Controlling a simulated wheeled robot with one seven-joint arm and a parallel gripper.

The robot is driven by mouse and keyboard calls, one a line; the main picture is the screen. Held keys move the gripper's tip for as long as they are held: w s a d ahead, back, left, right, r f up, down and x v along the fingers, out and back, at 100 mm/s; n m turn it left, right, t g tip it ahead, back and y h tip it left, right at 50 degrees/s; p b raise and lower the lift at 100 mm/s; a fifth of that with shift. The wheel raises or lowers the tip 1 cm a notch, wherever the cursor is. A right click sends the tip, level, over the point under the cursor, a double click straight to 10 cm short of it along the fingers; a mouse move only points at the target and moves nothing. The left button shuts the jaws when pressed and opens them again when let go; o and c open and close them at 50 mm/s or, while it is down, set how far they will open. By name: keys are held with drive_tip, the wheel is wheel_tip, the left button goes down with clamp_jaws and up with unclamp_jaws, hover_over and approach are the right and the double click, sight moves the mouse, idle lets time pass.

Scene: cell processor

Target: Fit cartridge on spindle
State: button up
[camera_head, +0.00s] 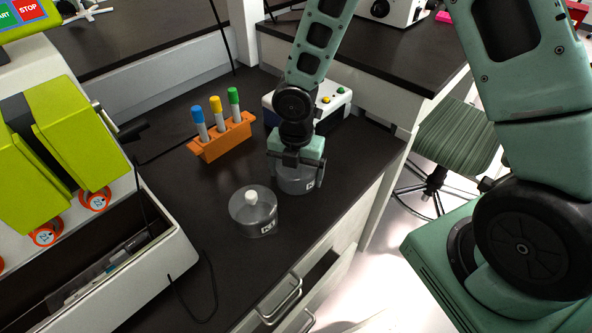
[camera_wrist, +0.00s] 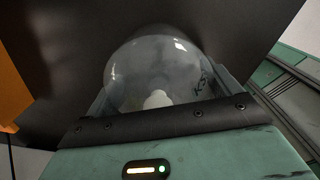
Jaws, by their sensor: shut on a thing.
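My gripper (camera_head: 295,160) is shut on a clear round cartridge (camera_head: 297,184) over the dark bench near its right edge. In the wrist view the cartridge (camera_wrist: 150,70) is a see-through dome with a white knob, between the jaws. I cannot tell whether its base touches the bench. A second clear cartridge (camera_head: 254,214) with a white knob and a label stands upright on the bench to the left and nearer. The cell processor (camera_head: 60,165), with lime-green covers and orange-ringed ports, stands at the left. I cannot make out a spindle for certain.
An orange rack (camera_head: 222,142) with blue-, yellow- and green-capped tubes stands left of my gripper. A white and blue box (camera_head: 335,100) is close behind it. A drawer (camera_head: 315,280) stands open below the bench. Bench between the rack and second cartridge is clear.

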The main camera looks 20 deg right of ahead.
drive_tip(key=shift+f, duration=0.2)
drive_tip(key=o, duration=1.1)
drive_tip(key=shift+o, duration=0.2)
drive_tip(key=shift+b, duration=0.3)
wheel_tip(320, 180, up, 16)
drive_tip(key=p, duration=0.4)
drive_tip(key=s+a+r+m, duration=0.3)
drive_tip(key=s+m, duration=0.7)
drive_tip(key=s+a+r+m, duration=0.3)
drive_tip(key=s+m, duration=0.7)
drive_tip(key=shift+a+r+y, duration=0.15)
drive_tip(key=shift+r+y, duration=0.15)
